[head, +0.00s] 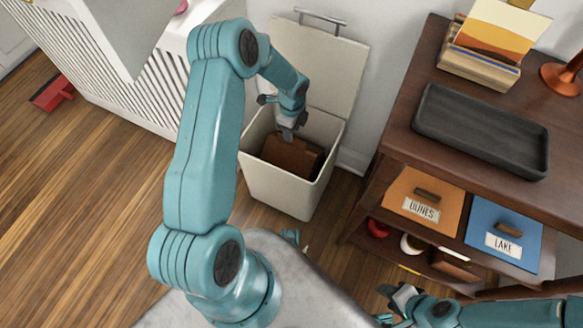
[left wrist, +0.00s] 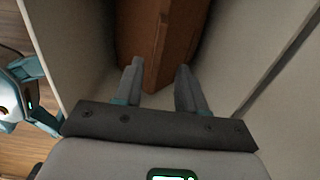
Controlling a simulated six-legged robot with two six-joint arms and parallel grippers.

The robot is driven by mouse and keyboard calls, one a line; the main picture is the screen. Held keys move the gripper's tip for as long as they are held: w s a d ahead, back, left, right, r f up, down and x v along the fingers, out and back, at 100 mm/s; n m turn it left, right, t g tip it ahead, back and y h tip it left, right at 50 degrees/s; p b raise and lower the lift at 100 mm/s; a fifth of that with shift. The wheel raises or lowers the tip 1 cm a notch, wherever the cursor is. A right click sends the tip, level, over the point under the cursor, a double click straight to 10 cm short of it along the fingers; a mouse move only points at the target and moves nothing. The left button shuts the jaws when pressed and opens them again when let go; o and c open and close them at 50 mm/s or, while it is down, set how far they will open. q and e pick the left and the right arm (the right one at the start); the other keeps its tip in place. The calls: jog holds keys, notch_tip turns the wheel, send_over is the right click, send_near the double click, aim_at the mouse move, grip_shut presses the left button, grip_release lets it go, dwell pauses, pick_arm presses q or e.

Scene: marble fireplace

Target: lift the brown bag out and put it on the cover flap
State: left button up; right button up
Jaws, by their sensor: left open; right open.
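The brown bag (head: 292,156) sits low inside a cream open-topped bin (head: 275,190). The bin's cover flap (head: 320,70) stands raised at the back, leaning towards the wall, with a metal handle on its top edge. My left gripper (head: 287,136) reaches down into the bin, over the bag's far part. In the left wrist view, its fingers (left wrist: 158,80) are apart and empty, and the bag (left wrist: 160,40) shows just beyond the fingertips. Whether they touch it I cannot tell. My right gripper (head: 395,300) is open and empty, low at the front, away from the bin.
A dark wooden shelf unit stands right of the bin, with a black tray (head: 480,130) on top and an orange "DUNES" box (head: 425,205) and blue "LAKE" box (head: 503,235) below. A white slatted cabinet (head: 140,100) stands left. Wooden floor (head: 90,200) is open at left.

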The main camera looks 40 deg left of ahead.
pick_arm(q)
notch_tip(320, 180, down, 6)
jog(key=shift+s+d+b, duration=0.15)
jog(key=shift+b, duration=1)
jog(key=shift+r, duration=0.1)
grip_shut()
dwell(0.4)
